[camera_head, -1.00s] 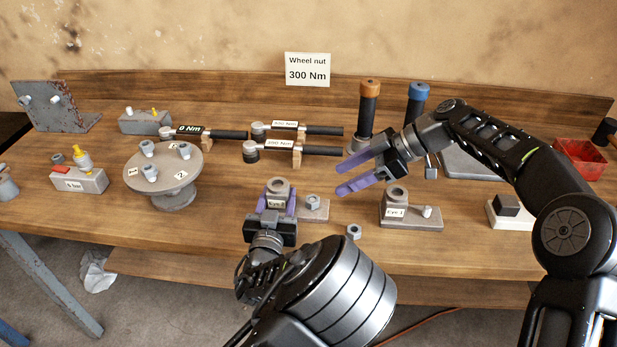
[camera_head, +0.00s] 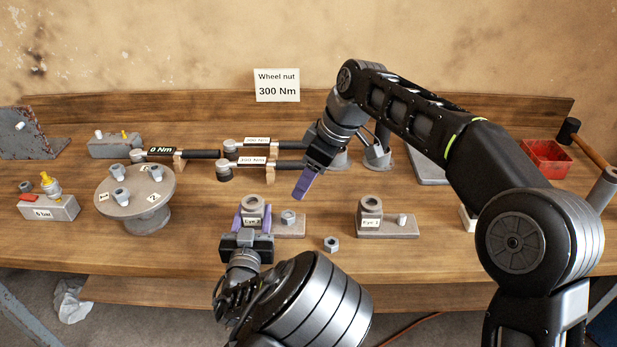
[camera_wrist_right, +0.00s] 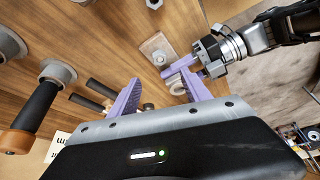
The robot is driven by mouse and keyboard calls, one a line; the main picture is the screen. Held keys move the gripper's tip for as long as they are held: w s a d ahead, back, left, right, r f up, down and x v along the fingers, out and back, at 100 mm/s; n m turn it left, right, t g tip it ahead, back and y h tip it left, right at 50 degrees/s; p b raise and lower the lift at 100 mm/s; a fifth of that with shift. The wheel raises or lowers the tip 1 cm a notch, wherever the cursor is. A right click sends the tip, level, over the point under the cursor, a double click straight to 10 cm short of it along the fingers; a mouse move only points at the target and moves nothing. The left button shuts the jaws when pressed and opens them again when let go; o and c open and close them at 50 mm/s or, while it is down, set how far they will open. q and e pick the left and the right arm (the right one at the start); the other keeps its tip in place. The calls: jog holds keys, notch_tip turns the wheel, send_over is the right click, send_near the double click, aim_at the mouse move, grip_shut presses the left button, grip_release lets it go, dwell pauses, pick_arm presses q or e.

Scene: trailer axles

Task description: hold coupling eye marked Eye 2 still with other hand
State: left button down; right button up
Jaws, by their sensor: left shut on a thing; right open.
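The coupling eye marked Eye 2 (camera_head: 253,204) is a grey block with a ring on top, on a flat base plate, in the front middle of the bench. My left gripper (camera_head: 252,220) is shut on it, one purple finger on each side. The right wrist view also shows the Eye 2 piece (camera_wrist_right: 176,87) beside my left gripper (camera_wrist_right: 187,77). My right gripper (camera_head: 303,186) is open and empty, above the bench behind and right of Eye 2, pointing down. Its two purple fingers (camera_wrist_right: 159,80) show apart in the right wrist view.
The Eye 1 piece (camera_head: 370,213) stands to the right, with a loose nut (camera_head: 331,243) between. Torque wrenches (camera_head: 265,163) lie behind on rests. A round stand (camera_head: 130,195) with nuts is at left. A red bin (camera_head: 548,156) stands far right.

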aim_at(288, 215)
jog(key=shift+f, duration=0.2)
jog(key=x, duration=1.2)
jog(key=shift+a+r, duration=0.1)
jog(key=shift+c, duration=0.6)
grip_shut()
dwell(1.2)
